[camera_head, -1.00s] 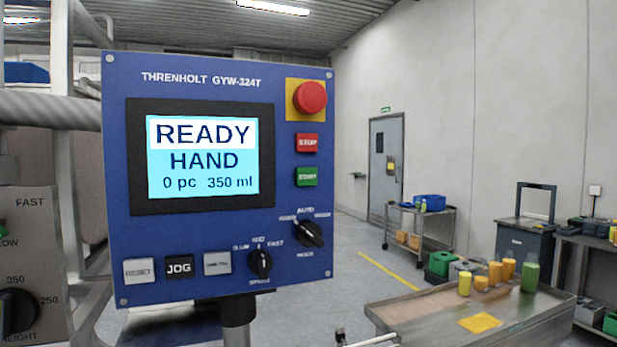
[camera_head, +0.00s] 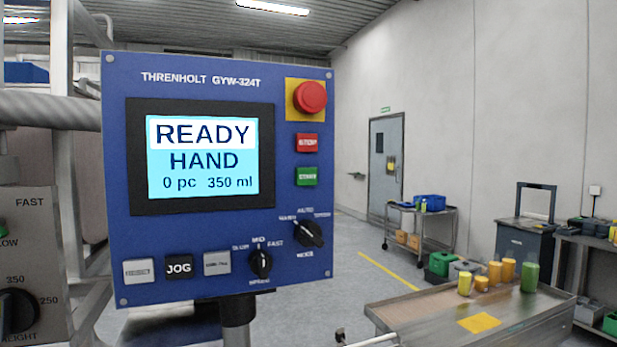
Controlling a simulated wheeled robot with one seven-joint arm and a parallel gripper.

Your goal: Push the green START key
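The green START key (camera_head: 307,176) is a small square button on the right side of the blue control panel (camera_head: 120,240). The red STOP key (camera_head: 307,142) sits right above it, and a red mushroom button (camera_head: 310,97) on a yellow plate is above that. The display (camera_head: 203,158) reads READY, HAND, 0 pc, 350 ml. The mode knob (camera_head: 309,233) is below the green key. My gripper is not in view, and nothing touches or covers the green key.
RESET (camera_head: 138,270), JOG (camera_head: 179,265) and another grey key (camera_head: 217,263) line the panel's lower edge beside the speed knob (camera_head: 260,263). A metal table (camera_head: 420,306) with several yellow and green containers stands at right. The space before the panel looks clear.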

